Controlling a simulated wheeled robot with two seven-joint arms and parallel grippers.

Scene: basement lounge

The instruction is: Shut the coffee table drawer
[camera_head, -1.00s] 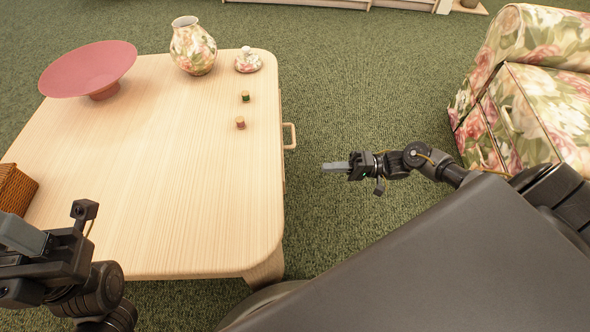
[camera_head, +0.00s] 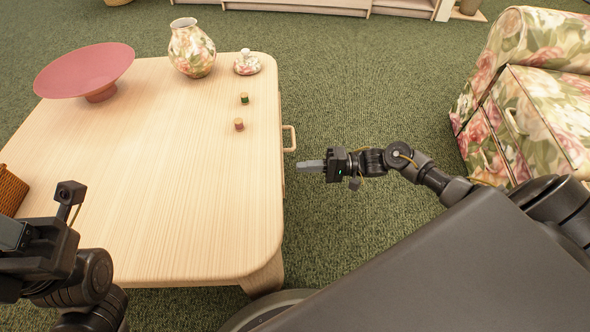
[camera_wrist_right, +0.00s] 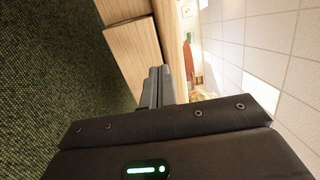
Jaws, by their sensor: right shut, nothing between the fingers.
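The light wooden coffee table (camera_head: 190,200) fills the left of the head view. Its drawer handle (camera_head: 289,138) sticks out from the table's right side, and only a thin strip of the drawer front (camera_head: 283,180) shows under the tabletop edge. How far the drawer stands out is hard to tell. My right gripper (camera_head: 312,166) is shut and empty, just right of the drawer side and a little nearer than the handle, pointing left at it. In the right wrist view the shut fingers (camera_wrist_right: 158,85) point towards wooden panels (camera_wrist_right: 132,55). My left gripper (camera_head: 15,240) is over the table's near left corner, its fingertips unclear.
A wicker basket (camera_head: 10,190) is at the left edge. A floral armchair (camera_head: 530,90) stands right; green carpet lies between.

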